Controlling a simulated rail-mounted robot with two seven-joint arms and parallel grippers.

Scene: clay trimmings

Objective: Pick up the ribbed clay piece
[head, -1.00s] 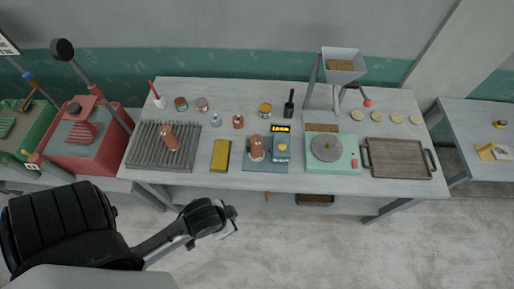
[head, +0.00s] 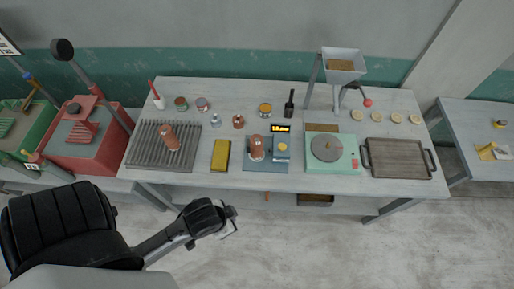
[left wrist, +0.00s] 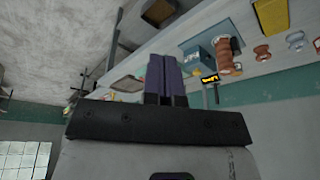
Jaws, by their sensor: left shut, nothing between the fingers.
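Two reddish-brown clay pieces stand out in the head view. One (head: 169,138) is on the grooved grey board (head: 143,155) at the left of the table. The other (head: 257,147) is on the blue-grey mat near the middle. The left wrist view shows a clay piece with clear ribs (left wrist: 226,52) by the blue box. I cannot tell from the head view which piece has the clearer ribs. My left gripper (head: 232,222) is in front of the table, apart from both pieces. Its fingers (left wrist: 164,68) are shut and empty in the left wrist view. My right gripper is out of view.
Between the clay pieces lie a yellow block (head: 221,156) and a small brown piece (head: 238,121). A green wheel unit (head: 345,150), a brown tray (head: 398,158) and a hopper (head: 342,65) fill the right side. Red equipment (head: 80,145) stands left. The floor in front is open.

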